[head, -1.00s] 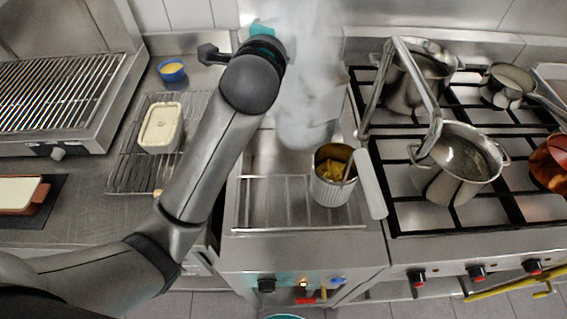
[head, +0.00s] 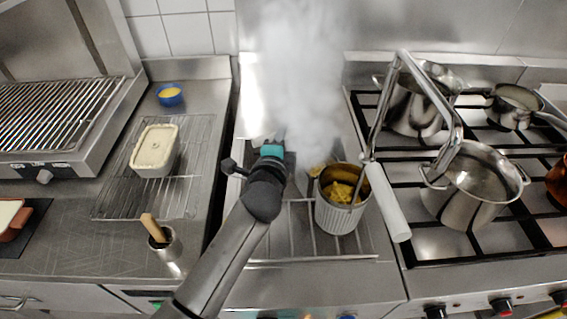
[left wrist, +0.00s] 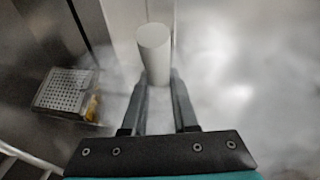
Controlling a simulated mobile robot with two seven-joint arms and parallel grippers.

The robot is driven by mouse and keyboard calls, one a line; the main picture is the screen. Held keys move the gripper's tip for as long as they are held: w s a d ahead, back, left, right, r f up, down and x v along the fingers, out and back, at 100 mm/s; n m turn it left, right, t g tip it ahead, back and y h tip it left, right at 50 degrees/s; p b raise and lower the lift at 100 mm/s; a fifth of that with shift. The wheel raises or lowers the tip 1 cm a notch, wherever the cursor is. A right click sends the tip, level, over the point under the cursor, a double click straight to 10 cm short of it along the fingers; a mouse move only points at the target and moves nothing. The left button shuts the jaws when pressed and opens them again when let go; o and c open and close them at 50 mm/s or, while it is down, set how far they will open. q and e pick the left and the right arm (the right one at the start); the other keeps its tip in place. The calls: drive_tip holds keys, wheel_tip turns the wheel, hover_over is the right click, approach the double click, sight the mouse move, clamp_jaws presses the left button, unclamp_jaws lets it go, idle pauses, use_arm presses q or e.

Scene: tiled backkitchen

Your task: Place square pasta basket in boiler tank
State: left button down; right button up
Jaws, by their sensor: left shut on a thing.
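My left gripper (head: 278,140) is over the boiler's steaming area in the head view. In the left wrist view its fingers (left wrist: 160,105) are closed around a pale cylindrical handle (left wrist: 153,52). A square perforated metal basket (left wrist: 65,90) with yellow pasta at its edge shows at the left of that view; its link to the handle is hidden by steam. In the head view I cannot make the square basket out in the steam. The boiler (head: 310,272) has a rack on its top. A round ribbed basket (head: 338,217) with pasta stands on it. My right gripper is out of view.
The long white handle (head: 388,203) beside the round basket reaches toward the stove. Steel pots (head: 470,205) stand on the stove at right. On the left counter are a wire rack with a white-lidded container (head: 155,150), a blue bowl (head: 170,95) and a steel holder (head: 165,250).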

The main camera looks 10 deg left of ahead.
use_arm(q)
wheel_tip(320, 180, down, 7)
drive_tip(key=b, duration=0.2)
drive_tip(key=shift+r+b, duration=0.15)
drive_tip(key=shift+b, duration=0.2)
drive_tip(key=c, duration=1.1)
unclamp_jaws()
drive_tip(key=shift+f, duration=0.2)
drive_tip(key=o, duration=0.4)
